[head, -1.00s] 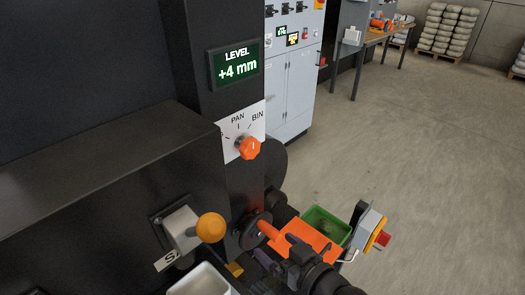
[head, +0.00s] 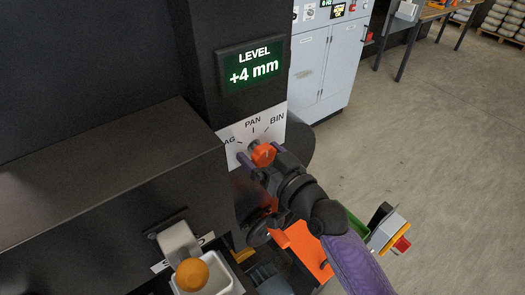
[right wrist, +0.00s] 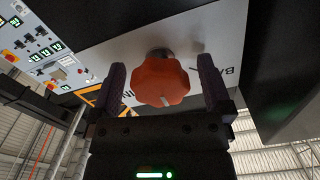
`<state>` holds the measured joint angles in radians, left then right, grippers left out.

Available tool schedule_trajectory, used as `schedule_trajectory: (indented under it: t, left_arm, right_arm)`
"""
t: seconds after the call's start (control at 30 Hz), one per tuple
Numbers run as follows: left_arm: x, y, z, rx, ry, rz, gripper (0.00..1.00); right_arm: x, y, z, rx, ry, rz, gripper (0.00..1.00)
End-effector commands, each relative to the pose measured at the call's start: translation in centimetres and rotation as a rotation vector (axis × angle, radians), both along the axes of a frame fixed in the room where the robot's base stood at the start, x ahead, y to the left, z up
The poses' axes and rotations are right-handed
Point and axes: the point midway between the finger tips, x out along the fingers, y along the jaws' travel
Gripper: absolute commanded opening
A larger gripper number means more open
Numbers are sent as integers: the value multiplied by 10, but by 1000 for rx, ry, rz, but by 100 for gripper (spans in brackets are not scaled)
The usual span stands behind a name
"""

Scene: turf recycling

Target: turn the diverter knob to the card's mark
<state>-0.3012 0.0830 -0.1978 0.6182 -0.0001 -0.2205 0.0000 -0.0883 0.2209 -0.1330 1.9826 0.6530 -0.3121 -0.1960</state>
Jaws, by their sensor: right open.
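The orange lobed diverter knob (head: 263,154) sits on a white card (head: 236,132) fixed to the dark machine column. The card has marks for PAN, BIN and a partly hidden label ending in AG. My right gripper (head: 262,163) is at the knob, open. In the right wrist view the knob (right wrist: 162,80) stands between the two spread dark fingers (right wrist: 161,86), with gaps on both sides. A short white line on the knob points toward the gripper body in that view. Which mark it meets is hidden. My left gripper is not in view.
A LEVEL display (head: 252,67) above the card reads +4 mm. Open floor lies right.

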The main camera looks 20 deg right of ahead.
Motion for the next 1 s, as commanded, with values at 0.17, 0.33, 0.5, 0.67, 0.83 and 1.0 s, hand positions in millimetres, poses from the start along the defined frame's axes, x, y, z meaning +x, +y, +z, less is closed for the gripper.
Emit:
schedule_trajectory:
  t: [0.17, 0.33, 0.5, 0.67, 0.83, 1.0]
  left_arm:
    - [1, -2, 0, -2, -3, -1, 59]
    - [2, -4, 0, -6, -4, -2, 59]
    - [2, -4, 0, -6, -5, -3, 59]
    - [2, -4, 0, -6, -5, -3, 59]
    - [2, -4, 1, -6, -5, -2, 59]
    - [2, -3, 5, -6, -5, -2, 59]
  right_arm:
    - [1, 1, 0, 0, 0, 0, 100]
    - [1, 1, 0, 0, 0, 0, 81]
    - [1, 0, 0, 0, 0, 0, 45]
    - [1, 0, 0, 1, 0, 0, 11]
    - [1, 1, 0, 8, 3, 0, 10]
    - [1, 1, 1, 58, 22, 1, 10]
